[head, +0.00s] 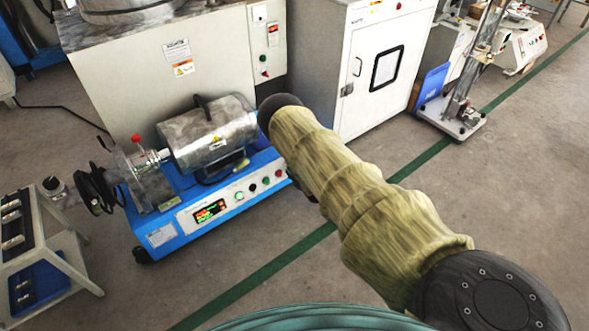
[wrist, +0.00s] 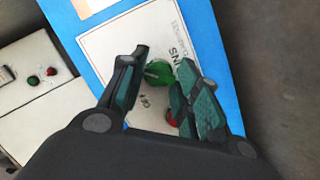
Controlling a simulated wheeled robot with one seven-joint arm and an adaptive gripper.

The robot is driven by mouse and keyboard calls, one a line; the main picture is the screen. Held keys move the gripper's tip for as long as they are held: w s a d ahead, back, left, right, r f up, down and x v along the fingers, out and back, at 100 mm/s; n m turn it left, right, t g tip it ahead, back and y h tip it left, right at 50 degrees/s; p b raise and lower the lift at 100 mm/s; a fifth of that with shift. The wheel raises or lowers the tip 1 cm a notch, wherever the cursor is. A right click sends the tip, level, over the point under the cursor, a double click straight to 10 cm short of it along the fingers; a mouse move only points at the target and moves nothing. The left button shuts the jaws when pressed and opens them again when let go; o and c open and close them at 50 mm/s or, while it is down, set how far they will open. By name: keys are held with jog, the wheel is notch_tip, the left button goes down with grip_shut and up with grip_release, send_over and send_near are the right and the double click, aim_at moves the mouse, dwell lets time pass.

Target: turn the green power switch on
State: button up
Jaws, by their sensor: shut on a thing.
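The green power switch (wrist: 160,72) shows in the wrist view as a round green knob on a white panel (wrist: 105,52) with a blue border and printed lettering. My gripper (wrist: 163,62) is at this panel with its dark green fingers on either side of the knob, shut on it. A red button (wrist: 172,118) on the same panel is partly hidden by the right finger. In the head view my arm hides the gripper and the gripped switch. How far the switch is turned cannot be told.
A blue machine (head: 160,238) with a metal cylinder (head: 208,135), lit display (head: 209,211) and front buttons stands left of my arm. Grey cabinet (head: 150,85) and white cabinet (head: 345,85) stand behind. A small white-framed stand (head: 85,275) is at lower left.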

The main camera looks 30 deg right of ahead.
jog(key=shift+m, duration=0.4)
dwell(0.3)
jog(key=o, duration=1)
jog(key=shift+s, duration=0.1)
jog(key=v, duration=1.1)
jog(key=shift+s+d+r, duration=0.1)
jog(key=shift+s+r, duration=0.2)
